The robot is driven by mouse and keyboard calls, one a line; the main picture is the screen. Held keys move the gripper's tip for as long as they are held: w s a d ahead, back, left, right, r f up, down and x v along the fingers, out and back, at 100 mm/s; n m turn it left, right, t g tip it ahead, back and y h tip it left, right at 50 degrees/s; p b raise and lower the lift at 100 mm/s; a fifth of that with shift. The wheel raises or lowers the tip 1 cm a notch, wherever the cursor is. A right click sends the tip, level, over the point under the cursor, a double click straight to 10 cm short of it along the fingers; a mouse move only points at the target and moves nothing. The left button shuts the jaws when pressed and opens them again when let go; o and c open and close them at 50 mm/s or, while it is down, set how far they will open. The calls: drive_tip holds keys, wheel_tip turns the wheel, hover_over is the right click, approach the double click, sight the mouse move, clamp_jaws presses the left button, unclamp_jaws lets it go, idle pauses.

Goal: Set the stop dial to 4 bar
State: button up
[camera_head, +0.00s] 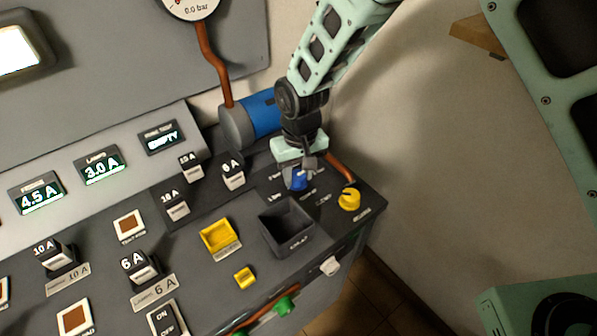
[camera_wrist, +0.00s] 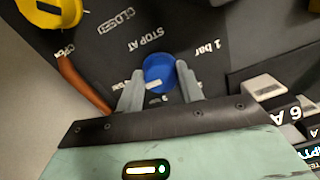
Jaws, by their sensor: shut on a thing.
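The stop dial is a blue knob (camera_head: 299,181) on the panel's right part, below my gripper (camera_head: 300,172) in the head view. In the wrist view the blue dial (camera_wrist: 160,68) sits between the two grey fingers of my gripper (camera_wrist: 160,73), which is shut on it. "STOP AT" and "1 bar" are printed around it. Another bar label beside the left finger is partly hidden, its number unreadable. A small whitish mark shows on the dial's lower edge. The gauge (camera_head: 190,8) at the top reads 0.0 bar.
A yellow knob (camera_head: 349,199) with open and closed labels stands right of the dial. A dark open bin (camera_head: 286,240) lies in front. Labelled fuse blocks (camera_head: 233,178) stand to the left. A blue cylinder (camera_head: 262,112) and copper pipe (camera_head: 212,62) are behind.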

sight(300, 175)
drive_tip(key=o, duration=1)
wheel_tip(300, 175, up, 17)
drive_tip(key=b, duration=0.2)
drive_tip(key=shift+d+r, duration=0.2)
drive_tip(key=shift+d, duration=0.05)
drive_tip(key=shift+w, duration=0.1)
drive_tip(key=s+d+n, duration=0.1)
drive_tip(key=s+d, duration=0.1)
drive_tip(key=s, duration=0.5)
drive_tip(key=s+d+r+n, duration=0.1)
drive_tip(key=s+d, duration=0.2)
drive_tip(key=s, duration=0.4)
drive_tip(key=shift+s+d+r+y, duration=0.15)
drive_tip(key=shift+s+y, duration=0.15)
drive_tip(key=shift+n, duration=0.6)
drive_tip(key=s+d, duration=0.2)
drive_tip(key=s, duration=0.1)
drive_tip(key=s+d+f, duration=0.1)
drive_tip(key=s+d, duration=0.1)
drive_tip(key=s, duration=0.1)
drive_tip(key=s+d+f, duration=0.1)
drive_tip(key=s+d, duration=0.1)
drive_tip(key=s, duration=0.1)
drive_tip(key=shift+s+f, duration=0.15)
drive_tip(key=shift+s, duration=0.15)
drive_tip(key=shift+c, duration=0.3)
